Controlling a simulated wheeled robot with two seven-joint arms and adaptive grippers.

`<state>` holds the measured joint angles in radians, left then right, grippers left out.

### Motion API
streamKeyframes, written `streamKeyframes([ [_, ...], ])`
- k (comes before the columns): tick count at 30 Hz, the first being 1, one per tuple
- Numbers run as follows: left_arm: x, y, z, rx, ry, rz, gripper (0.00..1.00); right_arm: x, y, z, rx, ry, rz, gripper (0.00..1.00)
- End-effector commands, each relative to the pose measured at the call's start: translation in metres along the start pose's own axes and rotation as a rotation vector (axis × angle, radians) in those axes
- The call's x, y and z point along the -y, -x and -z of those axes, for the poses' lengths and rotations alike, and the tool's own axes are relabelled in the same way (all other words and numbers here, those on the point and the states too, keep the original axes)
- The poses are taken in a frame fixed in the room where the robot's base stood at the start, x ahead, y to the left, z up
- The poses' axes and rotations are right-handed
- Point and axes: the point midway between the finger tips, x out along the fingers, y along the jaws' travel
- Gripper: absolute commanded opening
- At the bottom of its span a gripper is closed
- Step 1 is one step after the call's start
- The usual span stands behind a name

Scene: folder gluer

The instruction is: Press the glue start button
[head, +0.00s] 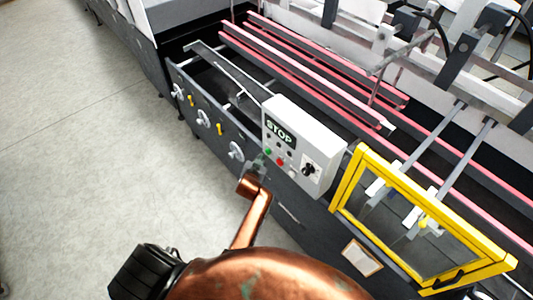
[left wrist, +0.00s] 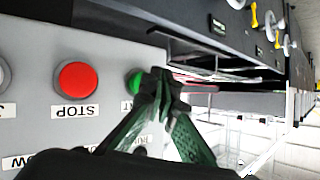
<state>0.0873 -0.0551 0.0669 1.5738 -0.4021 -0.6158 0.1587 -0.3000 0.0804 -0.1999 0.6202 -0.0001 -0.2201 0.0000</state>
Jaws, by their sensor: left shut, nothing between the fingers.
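The green button (head: 267,152) is on the front of a light grey control box (head: 318,142), at the left end of a row of buttons. In the left wrist view the green button (left wrist: 133,82) shows beside an upside-down label, of which only the letters "RT" can be read. My left gripper (head: 259,163) is shut and empty, with its tips close to the green button. In the left wrist view the gripper tips (left wrist: 160,84) overlap the button's right edge. I cannot tell whether they touch it. My right gripper is not in view.
A red button (left wrist: 77,80) labelled STOP sits next to the green one. A black knob (head: 308,170) is further right on the box. A yellow-framed guard (head: 345,183) stands right of the box. Grey handwheels (head: 236,150) line the machine's side. The floor (head: 90,160) at left is clear.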

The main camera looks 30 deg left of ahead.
Motion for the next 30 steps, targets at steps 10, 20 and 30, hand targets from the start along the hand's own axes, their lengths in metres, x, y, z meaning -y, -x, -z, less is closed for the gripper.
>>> streamKeyframes([
  [10,-0.0041,-0.0051,0.0041,0.000,0.001,0.000,0.00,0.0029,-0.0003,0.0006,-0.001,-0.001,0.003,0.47],
  [20,-0.0044,-0.0056,0.0044,0.000,0.000,0.000,0.00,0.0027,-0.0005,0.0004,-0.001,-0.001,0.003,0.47],
  [30,-0.0063,-0.0082,0.0060,0.000,0.001,0.000,0.00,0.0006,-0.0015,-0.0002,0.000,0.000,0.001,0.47],
])
